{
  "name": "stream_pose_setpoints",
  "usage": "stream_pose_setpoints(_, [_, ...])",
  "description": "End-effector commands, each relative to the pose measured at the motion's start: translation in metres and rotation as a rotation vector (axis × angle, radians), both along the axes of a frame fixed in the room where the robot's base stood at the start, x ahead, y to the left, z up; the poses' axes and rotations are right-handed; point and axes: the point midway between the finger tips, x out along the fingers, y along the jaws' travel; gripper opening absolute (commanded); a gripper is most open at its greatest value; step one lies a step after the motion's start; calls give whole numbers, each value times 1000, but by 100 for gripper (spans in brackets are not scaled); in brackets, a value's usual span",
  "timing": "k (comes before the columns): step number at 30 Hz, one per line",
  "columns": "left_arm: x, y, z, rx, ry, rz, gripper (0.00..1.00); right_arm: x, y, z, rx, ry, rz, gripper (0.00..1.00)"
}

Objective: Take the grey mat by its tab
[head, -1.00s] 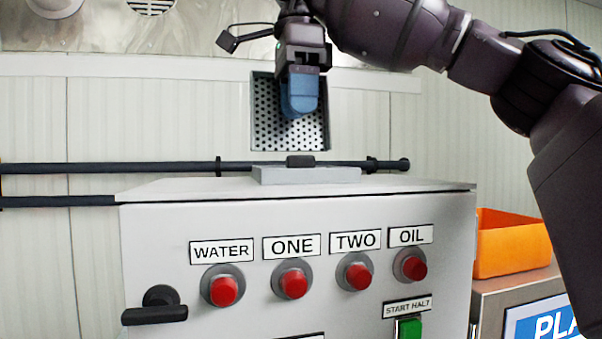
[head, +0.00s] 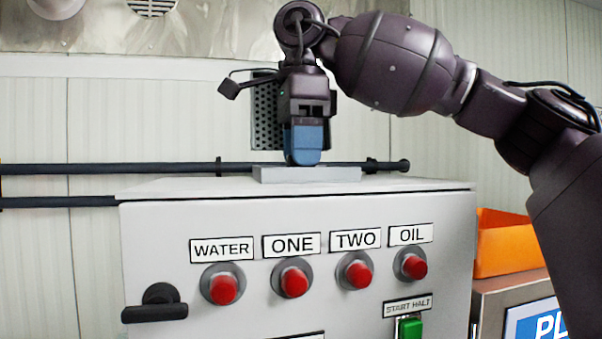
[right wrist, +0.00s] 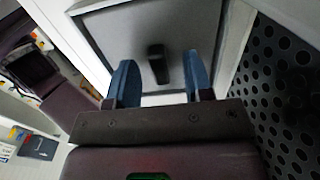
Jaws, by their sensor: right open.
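The grey mat (head: 340,175) lies on top of the white control cabinet. Its dark tab (right wrist: 158,64) stands up from the mat (right wrist: 120,35) in the right wrist view. In the head view the tab is hidden behind my right gripper (head: 303,160). That gripper points down with its blue fingers at the mat's height. In the right wrist view the gripper (right wrist: 158,85) is open, and the tab shows between the two blue fingers, apparently apart from both. My left gripper is in neither view.
The cabinet (head: 160,235) has red buttons under labels, a black handle (head: 155,304) and a green start switch (head: 410,327) on its front. Dark pipes (head: 110,168) run along the wall behind. An orange bin (head: 505,245) stands at the right. A perforated panel (head: 265,115) is behind the gripper.

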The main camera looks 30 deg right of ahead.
Motion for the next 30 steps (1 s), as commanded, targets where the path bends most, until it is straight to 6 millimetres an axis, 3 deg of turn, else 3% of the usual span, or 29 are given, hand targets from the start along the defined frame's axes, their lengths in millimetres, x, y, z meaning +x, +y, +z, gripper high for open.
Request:
stream_pose_setpoints(7, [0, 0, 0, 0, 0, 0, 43, 0, 0, -1, 1, 0, 0, 45])
stream_pose_setpoints(16, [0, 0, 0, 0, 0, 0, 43, 0, 0, -1, 0, 0, 1, 0])
stream_pose_setpoints(25, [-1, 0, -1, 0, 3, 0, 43, 0, 0, 1, 0, 0, 1, 0])
stream_pose_setpoints(30, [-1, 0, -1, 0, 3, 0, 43, 0, 1, 13, 2, -1, 1, 0])
